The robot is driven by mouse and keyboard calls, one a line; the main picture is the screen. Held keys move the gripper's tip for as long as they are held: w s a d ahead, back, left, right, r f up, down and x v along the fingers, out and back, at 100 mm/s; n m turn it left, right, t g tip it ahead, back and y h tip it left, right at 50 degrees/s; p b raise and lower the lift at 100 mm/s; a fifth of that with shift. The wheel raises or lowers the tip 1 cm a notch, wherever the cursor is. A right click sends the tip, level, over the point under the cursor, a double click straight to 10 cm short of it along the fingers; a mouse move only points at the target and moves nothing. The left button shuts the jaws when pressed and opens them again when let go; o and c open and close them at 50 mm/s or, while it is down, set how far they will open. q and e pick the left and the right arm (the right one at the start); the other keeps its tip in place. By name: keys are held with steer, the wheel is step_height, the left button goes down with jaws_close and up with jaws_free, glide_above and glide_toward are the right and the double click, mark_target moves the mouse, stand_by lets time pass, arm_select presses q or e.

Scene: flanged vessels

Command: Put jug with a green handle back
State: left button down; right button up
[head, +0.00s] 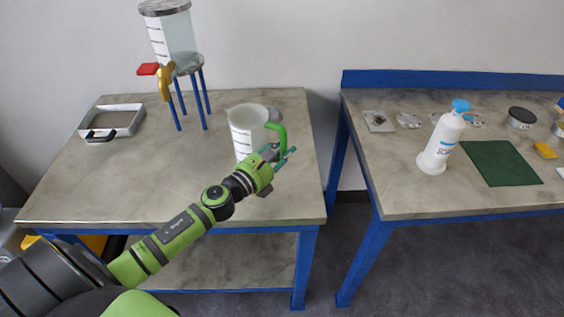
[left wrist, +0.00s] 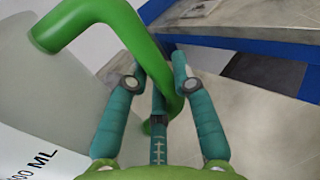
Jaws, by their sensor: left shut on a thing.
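The jug (head: 245,135) is a translucent white measuring jug with dark marks and a green handle (head: 280,137) on its right side. It appears upright at the right part of the left table; whether its base touches the table is hidden by my arm. My left gripper (head: 284,157) is at the handle, shut on it. In the left wrist view the green handle (left wrist: 130,25) passes between the teal fingers, and the jug's wall (left wrist: 40,110) with printed volume text shows at left. My right gripper is not in view.
A clear vessel (head: 175,38) with a red-handled valve (head: 148,69) stands on blue legs at the back of the left table (head: 85,185). A metal tray (head: 112,122) lies at left. A gap separates the right table, holding a white bottle (head: 440,140) and a green mat (head: 500,163).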

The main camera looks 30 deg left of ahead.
arm_select(q)
step_height(320, 180, down, 3)
steer(key=shift+f+b, duration=0.2)
steer(key=shift+b, duration=0.35)
steer(key=shift+f, duration=0.25)
steer(key=shift+f+b, duration=0.3)
steer(key=c, duration=1.1)
jaws_free()
steer(key=shift+r, duration=0.1)
steer(key=shift+o, duration=0.2)
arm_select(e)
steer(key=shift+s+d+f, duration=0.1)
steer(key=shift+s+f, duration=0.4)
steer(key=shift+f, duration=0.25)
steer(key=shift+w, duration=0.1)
